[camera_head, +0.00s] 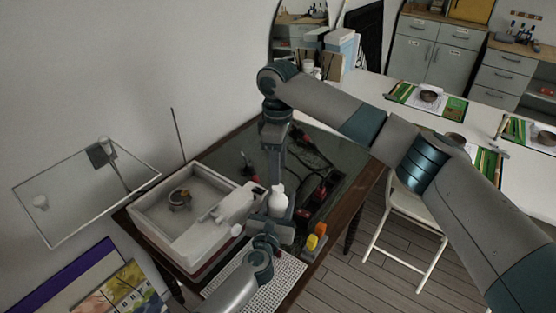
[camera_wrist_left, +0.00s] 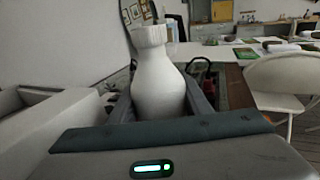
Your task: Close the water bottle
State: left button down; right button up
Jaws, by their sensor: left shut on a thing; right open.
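The white water bottle (camera_head: 278,203) stands upright over the dark table, and its rounded shoulder fills the middle of the left wrist view (camera_wrist_left: 158,90). A ridged white top (camera_wrist_left: 150,36), which looks like a cap, sits at the bottle's neck; I cannot tell how tightly it is seated. My left gripper (camera_wrist_left: 160,108) is shut on the bottle, one finger on each side of its body. My right gripper (camera_head: 273,178) is open and points down close behind the bottle's top in the head view. Its fingertips are small and partly hidden there.
A white basin (camera_head: 146,212) with a small brown bowl (camera_head: 180,199) stands left of the bottle. Yellow and orange pieces (camera_head: 314,239) lie to its right, and dark cables and tools behind it. A white chair (camera_head: 408,222) stands right.

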jog(key=shift+f, duration=2.9)
grip_shut()
jog(key=shift+o, duration=0.5)
grip_release()
jog(key=shift+r, duration=0.15)
notch_tip(320, 180, up, 12)
